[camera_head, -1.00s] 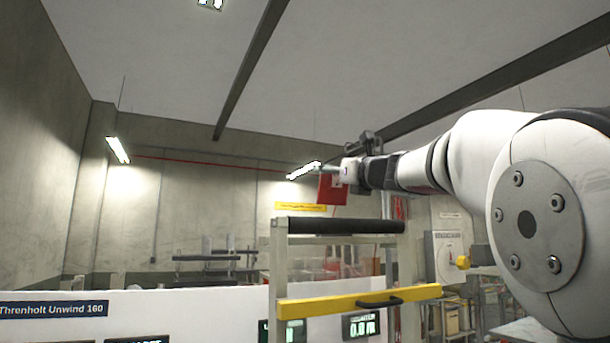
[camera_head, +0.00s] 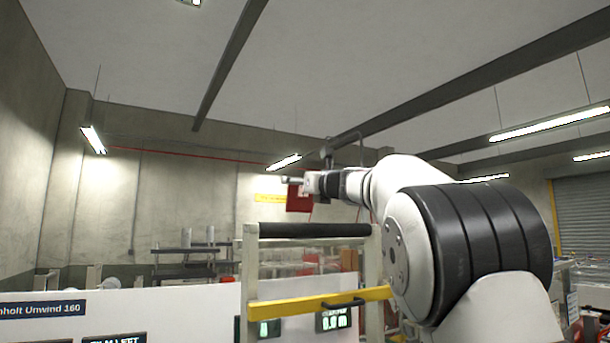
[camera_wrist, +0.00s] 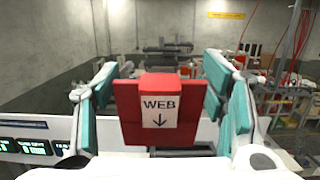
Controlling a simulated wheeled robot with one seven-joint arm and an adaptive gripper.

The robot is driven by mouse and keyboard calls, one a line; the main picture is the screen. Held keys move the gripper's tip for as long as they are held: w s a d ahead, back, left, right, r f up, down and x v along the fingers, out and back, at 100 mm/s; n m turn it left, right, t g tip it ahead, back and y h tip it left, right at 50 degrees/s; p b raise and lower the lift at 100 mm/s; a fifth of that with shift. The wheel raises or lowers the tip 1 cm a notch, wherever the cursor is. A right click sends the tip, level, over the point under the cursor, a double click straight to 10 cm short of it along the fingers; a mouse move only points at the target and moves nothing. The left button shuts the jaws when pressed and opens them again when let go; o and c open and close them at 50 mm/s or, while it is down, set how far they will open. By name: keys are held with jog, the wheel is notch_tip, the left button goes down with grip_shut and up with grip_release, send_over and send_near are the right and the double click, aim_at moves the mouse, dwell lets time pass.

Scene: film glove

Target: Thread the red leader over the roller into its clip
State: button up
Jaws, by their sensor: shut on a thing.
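The red leader (camera_head: 299,197) hangs from my gripper (camera_head: 292,181) in the head view, above and beyond the black roller (camera_head: 315,230). In the wrist view the leader (camera_wrist: 133,118) carries a white label reading WEB with a down arrow. The roller lies across the top of a pale upright frame (camera_head: 250,270). I cannot make out the clip in either view.
A yellow bar (camera_head: 300,306) with a black handle crosses the frame below the roller. A white panel (camera_head: 180,310) with green displays stands in front. Racks and bars (camera_wrist: 165,60) fill the background.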

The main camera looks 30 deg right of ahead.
aim_at(305, 201)
jog(key=w+d, duration=0.1)
jog(key=w+d+g+b, duration=0.1)
jog(key=w, duration=0.1)
jog(key=w+d+g+b, duration=0.1)
jog(key=shift+w+d+f, duration=0.15)
jog(key=shift+w+f, duration=0.1)
jog(key=shift+w, duration=0.1)
dwell(0.7)
jog(key=shift+f, duration=0.9)
jog(key=shift+f, duration=0.9)
dwell(1.2)
jog(key=shift+f, duration=0.3)
